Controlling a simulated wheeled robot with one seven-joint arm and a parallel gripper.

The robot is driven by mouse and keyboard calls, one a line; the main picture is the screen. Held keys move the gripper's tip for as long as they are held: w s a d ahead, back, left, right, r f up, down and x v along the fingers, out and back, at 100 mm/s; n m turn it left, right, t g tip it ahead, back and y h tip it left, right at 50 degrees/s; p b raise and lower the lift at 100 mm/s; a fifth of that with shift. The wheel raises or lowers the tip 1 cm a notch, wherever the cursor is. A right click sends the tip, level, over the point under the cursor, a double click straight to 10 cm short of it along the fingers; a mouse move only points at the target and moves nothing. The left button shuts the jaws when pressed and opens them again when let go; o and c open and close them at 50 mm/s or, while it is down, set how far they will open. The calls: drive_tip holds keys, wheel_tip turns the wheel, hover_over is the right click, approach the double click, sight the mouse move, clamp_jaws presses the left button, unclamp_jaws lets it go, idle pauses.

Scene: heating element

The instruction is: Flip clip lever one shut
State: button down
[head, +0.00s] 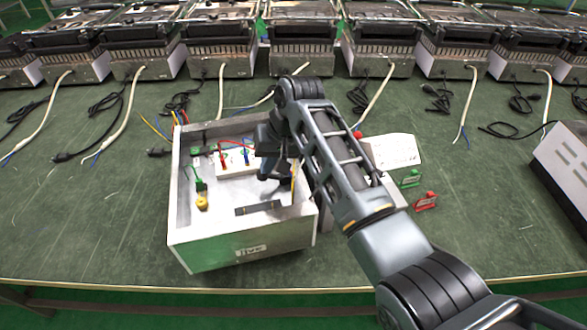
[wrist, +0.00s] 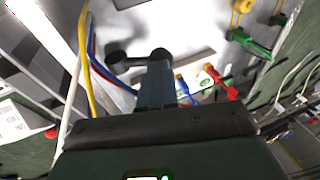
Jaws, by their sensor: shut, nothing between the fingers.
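A white open-topped box (head: 177,215) stands on the green table. Inside it, a white block (head: 234,170) carries a red clip (head: 222,155) and a blue clip (head: 247,158); a green clip (head: 199,184) and a yellow one (head: 202,203) are to the left. The wrist view shows the red clip (wrist: 217,80), blue clip (wrist: 184,85) and green clip (wrist: 248,42) right of my gripper (wrist: 158,62). My gripper is shut and empty, reaching into the box. A dark rounded part (wrist: 117,58) lies by its fingertips. Which clip is lever one, and its position, I cannot tell.
Yellow, blue and red wires (wrist: 88,50) run left of the fingers in the wrist view. A white sheet (head: 396,151), a green clip-like piece (head: 410,178) and a red one (head: 426,201) lie right of the box. Heater units (head: 303,47) line the back. The table's front left is clear.

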sight(257, 176)
drive_tip(key=shift+s+a+f+h, duration=0.15)
drive_tip(key=shift+a+f+h, duration=0.05)
drive_tip(key=shift+a+h, duration=0.55)
drive_tip(key=shift+a+f+t+h+p, duration=0.3)
drive_tip(key=shift+f+h+p, duration=0.1)
drive_tip(key=shift+h, duration=0.35)
drive_tip(key=shift+s+a+f, duration=0.15)
drive_tip(key=shift+a+f, duration=0.1)
drive_tip(key=shift+f, duration=0.15)
drive_tip(key=shift+f, duration=0.15)
drive_tip(key=shift+r+p, duration=0.3)
wheel_tip(257, 176, up, 13)
drive_tip(key=s+p, duration=0.2)
drive_tip(key=shift+s+a+r, duration=0.15)
drive_tip(key=shift+s+r, duration=0.05)
drive_tip(key=shift+s, duration=0.2)
